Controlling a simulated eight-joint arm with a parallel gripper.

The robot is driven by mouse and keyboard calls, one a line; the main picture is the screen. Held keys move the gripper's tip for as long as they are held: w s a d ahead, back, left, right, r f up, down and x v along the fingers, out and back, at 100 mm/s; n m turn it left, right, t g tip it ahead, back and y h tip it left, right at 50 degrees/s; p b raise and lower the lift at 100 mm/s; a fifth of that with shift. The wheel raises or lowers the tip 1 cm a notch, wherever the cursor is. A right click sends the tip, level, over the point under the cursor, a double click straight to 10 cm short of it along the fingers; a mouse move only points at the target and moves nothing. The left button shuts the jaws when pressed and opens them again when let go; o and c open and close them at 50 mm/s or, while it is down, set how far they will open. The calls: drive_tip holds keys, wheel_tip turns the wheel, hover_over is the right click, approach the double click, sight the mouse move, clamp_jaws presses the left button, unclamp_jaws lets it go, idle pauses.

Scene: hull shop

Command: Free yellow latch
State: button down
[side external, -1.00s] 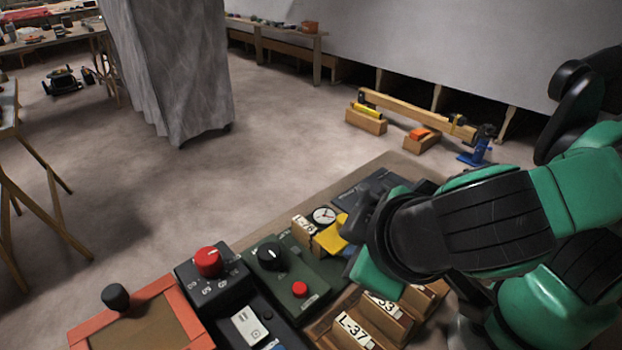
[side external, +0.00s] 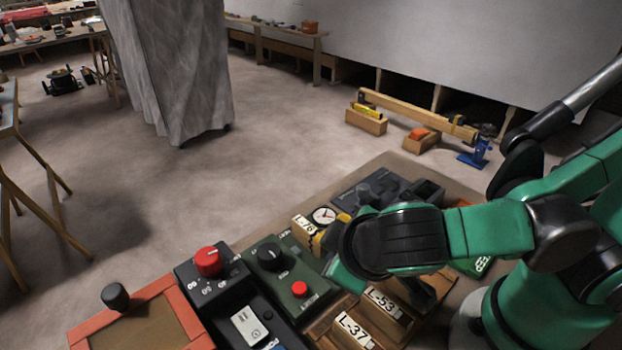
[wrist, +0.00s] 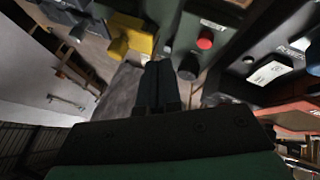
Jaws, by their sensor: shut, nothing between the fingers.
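In the side external view only part of the yellow latch (side external: 344,218) shows, beside the tag block and the round dial; my wrist hides the rest. My gripper (wrist: 158,68) is shut and empty, its two dark fingers together just right of and below the latch in the wrist view. A gap shows between them in the picture, so no contact is visible. My fingertips are hidden behind my wrist in the side external view.
A green box (side external: 290,280) with a black knob and red button stands left of my wrist. A black box with a red knob (side external: 208,262) and an orange-framed tray (side external: 145,325) lie farther left. Wooden blocks tagged L-53 (side external: 385,302) and L-37 (side external: 354,330) are in front.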

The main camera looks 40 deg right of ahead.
drive_tip(key=x, duration=0.2)
drive_tip(key=shift+w+d+f, duration=0.1)
drive_tip(key=shift+w+f, duration=0.15)
drive_tip(key=shift+f, duration=0.05)
drive_tip(key=d, duration=0.1)
drive_tip(key=w+d, duration=0.1)
drive_tip(key=shift+w+d+f, duration=0.15)
drive_tip(key=shift+w+d, duration=0.05)
drive_tip(key=shift+d, duration=0.15)
drive_tip(key=shift+w+d, duration=0.25)
drive_tip(key=shift+d, duration=0.25)
drive_tip(key=shift+d, duration=1.8)
drive_tip(key=a, duration=0.1)
drive_tip(key=s+a, duration=0.2)
drive_tip(key=a, duration=0.1)
drive_tip(key=shift+r, duration=0.2)
drive_tip(key=v, duration=0.9)
drive_tip(key=shift+s+r, duration=0.15)
drive_tip(key=shift+r, duration=0.15)
